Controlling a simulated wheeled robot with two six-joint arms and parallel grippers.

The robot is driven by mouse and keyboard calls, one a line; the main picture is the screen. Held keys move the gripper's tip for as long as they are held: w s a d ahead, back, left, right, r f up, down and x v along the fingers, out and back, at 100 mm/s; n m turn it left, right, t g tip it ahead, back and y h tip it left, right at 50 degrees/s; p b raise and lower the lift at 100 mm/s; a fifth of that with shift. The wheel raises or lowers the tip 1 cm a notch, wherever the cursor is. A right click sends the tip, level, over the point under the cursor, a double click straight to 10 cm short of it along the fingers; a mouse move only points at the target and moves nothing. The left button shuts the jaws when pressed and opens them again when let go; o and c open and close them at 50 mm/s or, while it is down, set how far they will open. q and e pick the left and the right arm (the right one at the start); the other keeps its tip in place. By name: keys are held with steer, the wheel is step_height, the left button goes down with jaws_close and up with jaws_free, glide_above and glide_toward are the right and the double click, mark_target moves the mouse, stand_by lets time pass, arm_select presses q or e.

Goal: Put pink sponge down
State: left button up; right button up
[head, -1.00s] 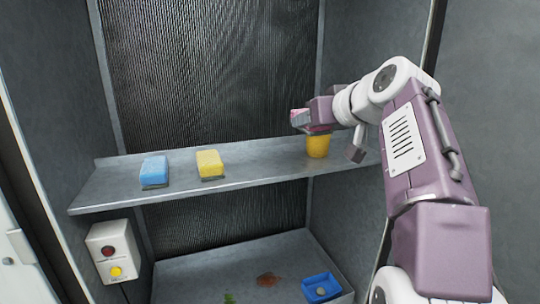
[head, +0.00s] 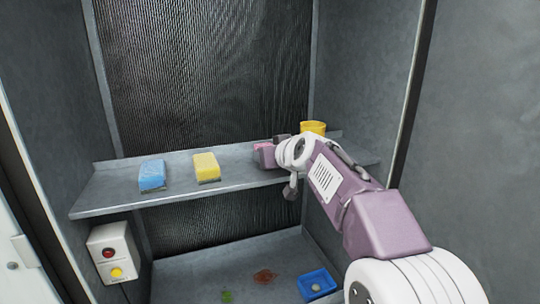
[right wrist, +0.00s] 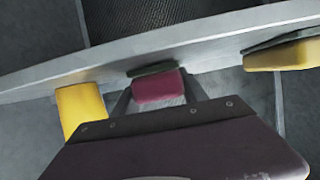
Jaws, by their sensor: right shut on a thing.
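The pink sponge (head: 261,147) is in my right gripper (head: 267,154), low over the metal shelf (head: 225,178). In the right wrist view the sponge (right wrist: 158,88), with its dark scouring side, sits between the fingers (right wrist: 158,98). I cannot tell whether it touches the shelf. The arm hides part of it in the head view. My left gripper is not in view.
A yellow sponge (head: 206,166) and a blue sponge (head: 152,174) stand on the shelf to the left. A blue tray (head: 304,287) lies on the floor below. A button box (head: 111,253) hangs below left.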

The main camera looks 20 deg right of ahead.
steer(key=shift+w+f, duration=0.15)
steer(key=shift+w, duration=0.2)
steer(key=shift+s+f, duration=0.15)
steer(key=shift+s, duration=0.05)
steer(key=o, duration=1.3)
steer(key=shift+s, duration=0.2)
steer(key=shift+w, duration=0.15)
steer(key=shift+w+r, duration=0.1)
steer(key=shift+r, duration=0.25)
steer(key=b+v, duration=0.2)
steer(key=v, duration=0.1)
steer(key=shift+d+f, duration=0.1)
steer(key=shift+f, duration=0.2)
steer(key=b+v, duration=0.2)
steer(key=v, duration=0.7)
steer(key=shift+r+b, duration=0.15)
steer(key=shift+b, duration=0.15)
